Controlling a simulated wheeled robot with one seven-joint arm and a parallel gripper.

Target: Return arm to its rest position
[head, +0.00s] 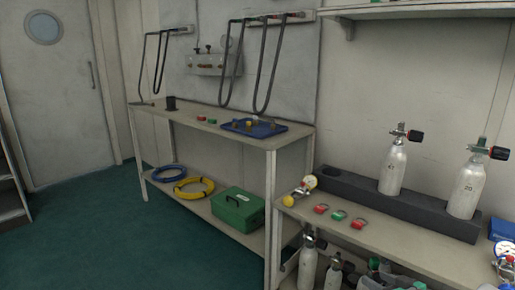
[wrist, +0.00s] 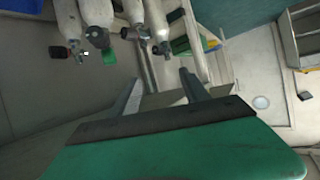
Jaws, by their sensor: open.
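In the wrist view my gripper (wrist: 160,82) shows as two grey fingers standing apart, with nothing held between them. Its fingers point toward the panel room's bench and wall, seen from a tilted, upside-down angle. My arm and gripper do not show in the head view, so the arm's full pose cannot be told.
Two white cylinders (head: 394,168) (head: 467,187) stand in a dark rack (head: 340,186) on the right bench. The left bench holds a blue tray (head: 254,128); a green case (head: 238,209) sits on its lower shelf. Open floor (head: 120,240) lies at left. Several cylinders (wrist: 158,18) top the wrist view.

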